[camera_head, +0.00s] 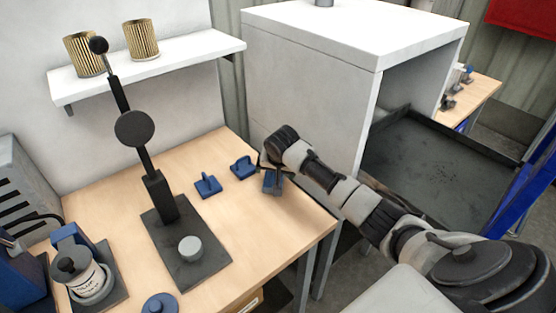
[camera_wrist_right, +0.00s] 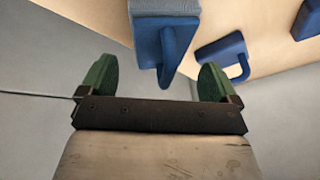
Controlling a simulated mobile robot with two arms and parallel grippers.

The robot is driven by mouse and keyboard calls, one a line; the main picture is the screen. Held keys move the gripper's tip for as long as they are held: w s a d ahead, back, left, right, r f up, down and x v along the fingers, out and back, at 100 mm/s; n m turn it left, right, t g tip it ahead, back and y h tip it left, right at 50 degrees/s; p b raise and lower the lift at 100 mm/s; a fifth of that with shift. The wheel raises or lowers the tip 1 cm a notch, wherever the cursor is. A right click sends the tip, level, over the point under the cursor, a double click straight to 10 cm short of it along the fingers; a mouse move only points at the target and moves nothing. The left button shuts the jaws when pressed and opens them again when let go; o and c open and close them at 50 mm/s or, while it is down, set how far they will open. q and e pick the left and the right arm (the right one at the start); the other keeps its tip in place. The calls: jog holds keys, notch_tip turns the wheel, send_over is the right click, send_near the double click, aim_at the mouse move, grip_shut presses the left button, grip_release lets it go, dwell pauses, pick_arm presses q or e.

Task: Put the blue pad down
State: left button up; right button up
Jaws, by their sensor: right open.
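A blue pad with an upright handle (camera_head: 272,184) is at the table's right edge, under my right gripper (camera_head: 275,168). In the right wrist view the same pad (camera_wrist_right: 165,35) is ahead of my right gripper (camera_wrist_right: 158,74). Its handle points into the gap between the two green fingers, with space on both sides. The right gripper is open. Whether the pad rests fully on the wooden table (camera_head: 130,195) is hard to tell. Two more blue pads, one nearer the wall (camera_head: 243,167) and one nearer the press (camera_head: 208,185), lie to the left. My left gripper is not in view.
A black lever press (camera_head: 160,195) stands on the table, with a grey round piece (camera_head: 190,248) on its base. A labelled canister (camera_head: 85,278) is at front left. A white shelf (camera_head: 160,65) holds two filter cartridges. A big white cabinet (camera_head: 310,90) stands beyond the table's right edge.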

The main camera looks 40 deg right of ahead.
jog(key=v, duration=0.9)
jog(key=shift+r, duration=0.3)
jog(key=shift+s+a, duration=0.1)
jog(key=shift+s, duration=0.05)
